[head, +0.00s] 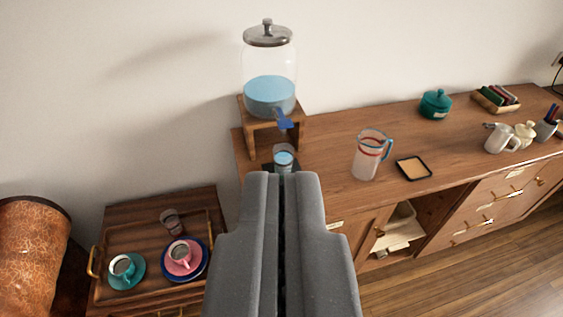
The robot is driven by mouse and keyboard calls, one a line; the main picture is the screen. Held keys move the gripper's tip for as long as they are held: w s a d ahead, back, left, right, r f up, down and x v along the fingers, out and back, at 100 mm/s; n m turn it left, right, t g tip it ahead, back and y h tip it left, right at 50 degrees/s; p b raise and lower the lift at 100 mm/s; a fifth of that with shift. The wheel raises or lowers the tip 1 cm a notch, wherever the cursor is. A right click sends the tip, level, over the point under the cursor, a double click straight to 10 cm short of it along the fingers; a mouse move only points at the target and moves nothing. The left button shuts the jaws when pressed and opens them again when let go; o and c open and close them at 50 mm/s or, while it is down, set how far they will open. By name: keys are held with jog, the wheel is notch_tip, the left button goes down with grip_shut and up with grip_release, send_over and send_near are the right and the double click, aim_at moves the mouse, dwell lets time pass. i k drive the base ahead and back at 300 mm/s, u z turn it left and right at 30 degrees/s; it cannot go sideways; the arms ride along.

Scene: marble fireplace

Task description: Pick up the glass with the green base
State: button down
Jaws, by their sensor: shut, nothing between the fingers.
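My gripper (281,180) is shut with nothing in it and points away from me over the sideboard. A small glass (284,157) with blue in it stands on a dark pad under the dispenser's blue tap, just beyond my fingertips. Its lower part is partly hidden by my gripper, so I cannot tell its base colour. Another small clear glass (171,222) is on the wooden tray at the left, well to the left of my gripper. I cannot make out a green base on it.
A dispenser (269,95) of blue liquid stands on a wooden stand (251,122). A pitcher (368,158) and a black-rimmed square dish (413,168) are to the right. The sideboard (335,150) has bare wood before the pitcher.

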aim_at(283, 152)
jog(key=z, duration=2.2)
jog(key=k, duration=1.2)
jog(key=u, duration=1.1)
jog(key=i, duration=1.5)
jog(key=z, duration=0.05)
